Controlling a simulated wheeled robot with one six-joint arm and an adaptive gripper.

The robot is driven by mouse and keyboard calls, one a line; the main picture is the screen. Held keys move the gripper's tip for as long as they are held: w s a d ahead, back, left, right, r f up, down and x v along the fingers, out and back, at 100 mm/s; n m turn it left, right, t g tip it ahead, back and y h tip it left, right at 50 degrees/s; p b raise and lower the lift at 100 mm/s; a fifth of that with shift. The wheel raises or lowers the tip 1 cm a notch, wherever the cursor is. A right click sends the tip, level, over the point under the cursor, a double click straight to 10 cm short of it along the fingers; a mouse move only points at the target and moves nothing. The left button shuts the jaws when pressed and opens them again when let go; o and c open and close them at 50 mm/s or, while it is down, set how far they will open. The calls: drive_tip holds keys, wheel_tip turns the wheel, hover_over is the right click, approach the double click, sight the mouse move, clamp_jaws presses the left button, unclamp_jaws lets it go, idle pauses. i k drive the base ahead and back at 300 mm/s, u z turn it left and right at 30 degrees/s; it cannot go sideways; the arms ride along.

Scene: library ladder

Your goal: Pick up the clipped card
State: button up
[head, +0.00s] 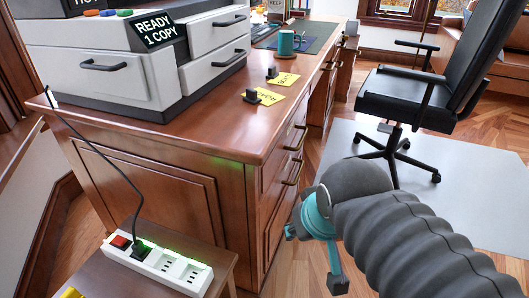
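Two yellow cards with black clips lie on the wooden desk top near its right edge. The nearer clipped card (270,97) has dark lettering, hard to read, and its black clip (251,96) stands at its left end. The farther clipped card (288,79) lies behind it, with a black clip (272,72) at its left end. My gripper (313,258) is teal and hangs at the end of my grey arm, right of the desk and lower in the picture than the cards. Its two fingertips are apart with nothing between them. It touches neither card.
A printer (125,75) with a "READY 1 COPY" sign fills the desk's left. A teal mug (286,42) stands behind the cards. A power strip (160,266) with a black cord lies on a low table. An office chair (405,100) stands right. Desk around the cards is clear.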

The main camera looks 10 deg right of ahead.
sight(260, 91)
drive_tip(key=k, duration=0.5)
drive_tip(key=z, duration=1.25)
drive_tip(key=i, duration=1)
drive_tip(key=u, duration=1.9)
